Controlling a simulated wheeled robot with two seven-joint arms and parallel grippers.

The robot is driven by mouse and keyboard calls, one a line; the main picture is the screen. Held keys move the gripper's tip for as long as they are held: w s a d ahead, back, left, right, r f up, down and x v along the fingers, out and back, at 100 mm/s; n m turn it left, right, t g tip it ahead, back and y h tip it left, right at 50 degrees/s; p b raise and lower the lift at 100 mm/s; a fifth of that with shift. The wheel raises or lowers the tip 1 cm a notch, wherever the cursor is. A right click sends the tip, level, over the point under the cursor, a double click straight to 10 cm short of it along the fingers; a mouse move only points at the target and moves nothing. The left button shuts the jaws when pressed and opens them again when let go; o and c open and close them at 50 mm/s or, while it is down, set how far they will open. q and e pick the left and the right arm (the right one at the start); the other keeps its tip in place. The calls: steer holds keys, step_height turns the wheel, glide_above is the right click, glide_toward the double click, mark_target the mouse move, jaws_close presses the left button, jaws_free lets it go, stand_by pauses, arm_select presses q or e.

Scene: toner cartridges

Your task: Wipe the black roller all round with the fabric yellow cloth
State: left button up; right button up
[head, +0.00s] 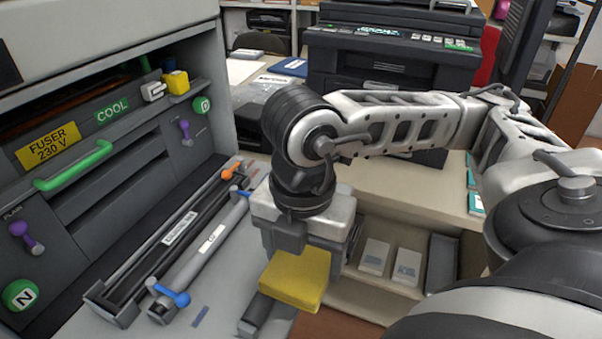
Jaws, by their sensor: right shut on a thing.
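The yellow cloth (296,279) is a folded pad, held below my right gripper (298,254) at the lower middle of the head view. The right gripper is shut on it. A long black unit with a white label (165,247) lies on the grey surface to the left, and a grey cylinder (208,246) with blue end pieces lies beside it. A short dark piece (258,314) shows below and left of the cloth. I cannot tell which dark part is the black roller, or whether the cloth touches the dark piece. My left gripper is not in view.
A printer front with a green handle (75,167) and purple levers stands at the left. A black machine (390,75) stands at the back. A beige shelf holds two small white boxes (375,256) right of the gripper. The grey surface (225,290) left of the cloth is partly bare.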

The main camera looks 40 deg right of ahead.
steer(key=shift+w+r+p, duration=0.1)
steer(key=shift+r+p, duration=2.25)
steer(key=shift+r, duration=0.95)
